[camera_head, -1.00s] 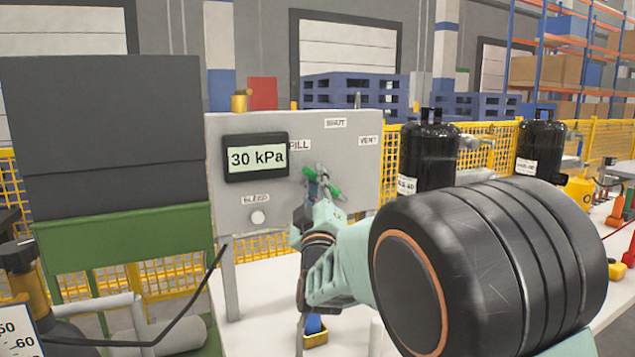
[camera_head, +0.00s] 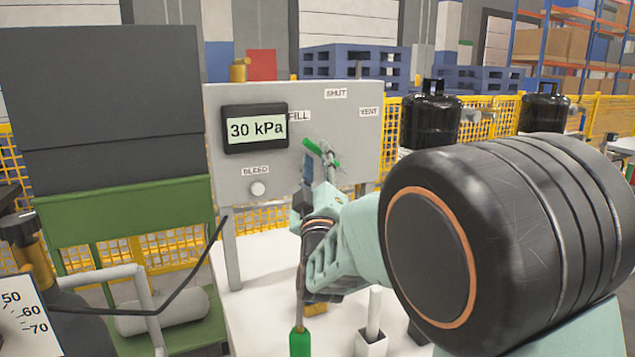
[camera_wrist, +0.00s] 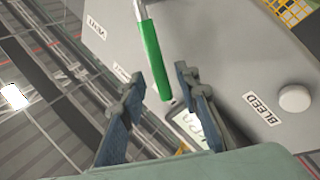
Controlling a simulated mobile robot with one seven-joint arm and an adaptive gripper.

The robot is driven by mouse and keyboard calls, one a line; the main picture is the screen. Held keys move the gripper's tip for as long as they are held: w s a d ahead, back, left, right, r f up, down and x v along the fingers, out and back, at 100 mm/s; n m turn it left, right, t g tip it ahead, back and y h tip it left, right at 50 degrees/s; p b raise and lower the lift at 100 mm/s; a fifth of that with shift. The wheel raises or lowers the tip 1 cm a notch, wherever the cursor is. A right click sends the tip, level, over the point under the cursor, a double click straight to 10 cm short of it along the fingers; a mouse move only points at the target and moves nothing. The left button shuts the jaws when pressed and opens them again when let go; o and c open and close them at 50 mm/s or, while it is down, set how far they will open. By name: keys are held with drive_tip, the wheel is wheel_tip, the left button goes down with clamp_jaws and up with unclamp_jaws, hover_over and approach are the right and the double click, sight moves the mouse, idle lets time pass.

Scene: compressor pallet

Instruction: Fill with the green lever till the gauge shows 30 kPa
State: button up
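The gauge (camera_head: 256,130) on the grey panel (camera_head: 345,100) reads 30 kPa. The green lever (camera_head: 320,151) is on the same panel, its handle pointing up and left toward the FILL label (camera_head: 298,116). In the wrist view the green handle (camera_wrist: 152,55) reaches down between my gripper's fingers (camera_wrist: 158,80), which stand apart with gaps on either side of it. My gripper (camera_head: 318,180) is open at the lever in the head view, partly hidden by my arm. The gauge (camera_wrist: 190,128) also shows in the wrist view, partly covered by a finger.
The BLEED button (camera_head: 258,188) sits below the gauge, also seen in the wrist view (camera_wrist: 295,98). SHUT (camera_head: 336,93) and VENT (camera_head: 369,112) labels are at the panel's upper right. A black tank (camera_head: 430,122) stands to the right. A green-handled item (camera_head: 300,342) is below.

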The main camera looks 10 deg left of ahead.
drive_tip(key=v, duration=0.9)
